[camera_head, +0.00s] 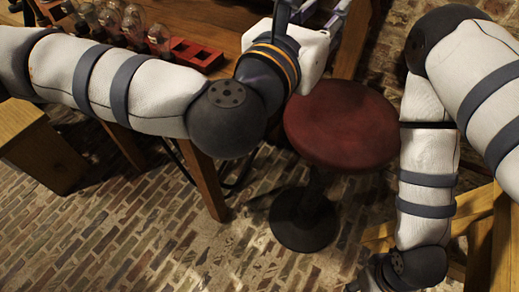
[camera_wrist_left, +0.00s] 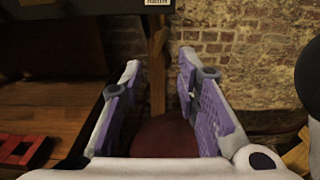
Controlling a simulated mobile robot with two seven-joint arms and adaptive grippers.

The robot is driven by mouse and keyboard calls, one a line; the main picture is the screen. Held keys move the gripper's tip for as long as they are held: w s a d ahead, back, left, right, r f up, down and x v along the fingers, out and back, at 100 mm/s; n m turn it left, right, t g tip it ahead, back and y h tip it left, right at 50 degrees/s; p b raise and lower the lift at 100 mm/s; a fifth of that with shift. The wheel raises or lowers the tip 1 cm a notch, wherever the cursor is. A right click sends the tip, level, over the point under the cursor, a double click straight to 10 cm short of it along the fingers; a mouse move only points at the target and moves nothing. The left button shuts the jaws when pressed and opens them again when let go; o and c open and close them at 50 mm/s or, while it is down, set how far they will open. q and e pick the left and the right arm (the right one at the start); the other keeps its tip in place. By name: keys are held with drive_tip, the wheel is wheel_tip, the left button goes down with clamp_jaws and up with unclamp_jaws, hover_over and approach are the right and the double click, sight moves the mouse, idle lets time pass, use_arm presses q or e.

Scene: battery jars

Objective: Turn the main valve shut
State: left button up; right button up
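No valve can be made out in either view. In the left wrist view, a small pale label (camera_wrist_left: 158,2) with dark lettering sits at the top edge, cut off and too small to read surely. My left gripper (camera_wrist_left: 158,66) is open, its two purple-grey fingers wide apart with nothing between them. In the head view the left gripper (camera_head: 320,10) is at the top edge, beside the table's right end, partly cut off. My right arm comes down the right side of the head view, and its gripper fingers are not visible.
A round red stool (camera_head: 341,124) stands below and right of the left gripper. The wooden table (camera_head: 205,22) bears glass jars (camera_head: 132,25) and a red rack (camera_head: 197,55). A wooden post (camera_wrist_left: 157,62) and brick wall (camera_wrist_left: 235,55) lie beyond the fingers. The brick floor (camera_head: 130,225) is open in front.

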use_arm(q)
drive_tip(key=s+a+f+m+g+y, duration=0.1)
drive_tip(key=s+f+m, duration=0.4)
drive_tip(key=f, duration=0.5)
drive_tip(key=s+a+f+m+g, duration=0.3)
drive_tip(key=s+f+m+g, duration=0.2)
drive_tip(key=f, duration=0.5)
drive_tip(key=s+a+f+m+g+y, duration=0.1)
drive_tip(key=s+a+f+m+g, duration=0.2)
drive_tip(key=s+f+m, duration=0.3)
wheel_tip(320, 180, down, 4)
drive_tip(key=shift+s+f+m+g+y, duration=0.2)
drive_tip(key=shift+m+g+y, duration=0.1)
drive_tip(key=shift+m+g, duration=0.35)
drive_tip(key=shift+r, duration=0.1)
